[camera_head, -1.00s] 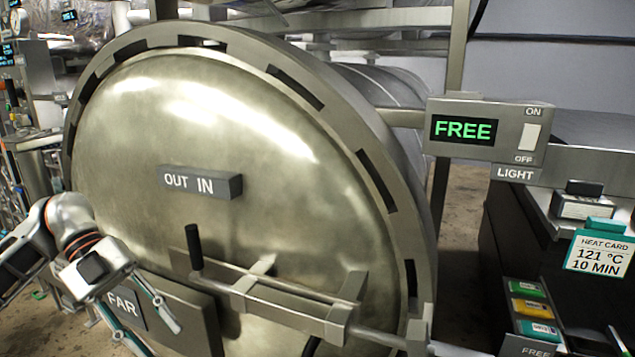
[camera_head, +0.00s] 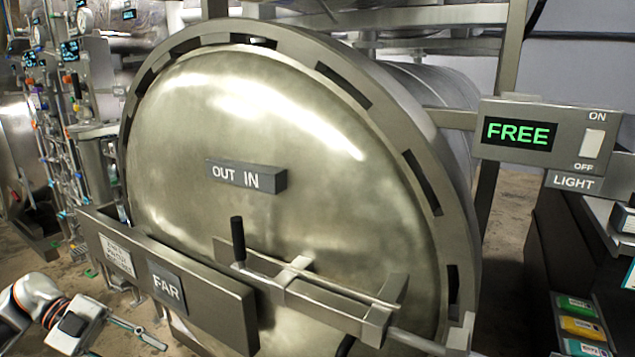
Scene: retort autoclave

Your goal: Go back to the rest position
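My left gripper (camera_head: 150,338) is at the lower left of the head view, in front of and below the grey bar with the FAR label (camera_head: 166,287). Its thin fingers are apart with nothing seen between them; the lower one is partly cut off by the frame edge. It appears clear of the autoclave door (camera_head: 290,140). My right gripper is not in view.
The large round door fills the middle, with an OUT IN block (camera_head: 245,176) and a handle with a black grip (camera_head: 238,240). A FREE display box with a light switch (camera_head: 548,135) is at right. Coloured cards (camera_head: 583,327) sit at lower right. Pipes and valves stand at left.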

